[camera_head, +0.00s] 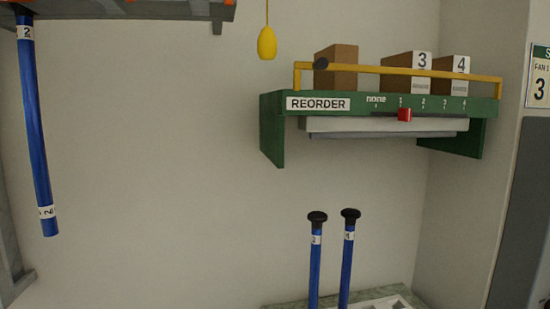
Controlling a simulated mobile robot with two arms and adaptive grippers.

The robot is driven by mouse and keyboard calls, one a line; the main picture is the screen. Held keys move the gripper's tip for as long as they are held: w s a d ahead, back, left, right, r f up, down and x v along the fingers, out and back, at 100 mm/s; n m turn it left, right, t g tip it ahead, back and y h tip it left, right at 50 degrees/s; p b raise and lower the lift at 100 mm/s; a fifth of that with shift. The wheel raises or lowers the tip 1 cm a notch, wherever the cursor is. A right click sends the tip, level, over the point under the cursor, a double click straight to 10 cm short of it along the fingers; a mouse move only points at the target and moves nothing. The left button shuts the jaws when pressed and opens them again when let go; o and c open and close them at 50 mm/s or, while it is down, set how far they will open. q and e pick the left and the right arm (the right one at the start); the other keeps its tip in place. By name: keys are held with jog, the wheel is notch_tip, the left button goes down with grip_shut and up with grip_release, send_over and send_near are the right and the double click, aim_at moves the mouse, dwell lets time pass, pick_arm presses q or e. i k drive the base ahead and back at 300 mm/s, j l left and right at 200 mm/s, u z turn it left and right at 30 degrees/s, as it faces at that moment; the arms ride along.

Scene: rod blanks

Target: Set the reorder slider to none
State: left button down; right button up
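The green REORDER shelf (270,128) is fixed to the wall at the upper right. Its front edge carries a scale reading none, 1, 2, 3 and 4 from left to right. The red slider (404,114) sits just below the mark 1, to the right of the none mark (376,101). Neither of my grippers is in view.
Cardboard boxes (336,68) stand on the shelf behind a yellow rail (480,77). A yellow pull (267,42) hangs left of it. Two blue rods with black caps (315,265) stand below. Another blue rod (36,130) hangs at the left. Between them is bare wall.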

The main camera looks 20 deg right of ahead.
aim_at(404, 115)
jog(key=l+z, duration=0.45)
jog(key=l, duration=0.15)
jog(key=i+l+z, duration=0.1)
jog(key=l+z, duration=0.35)
jog(key=l, duration=0.15)
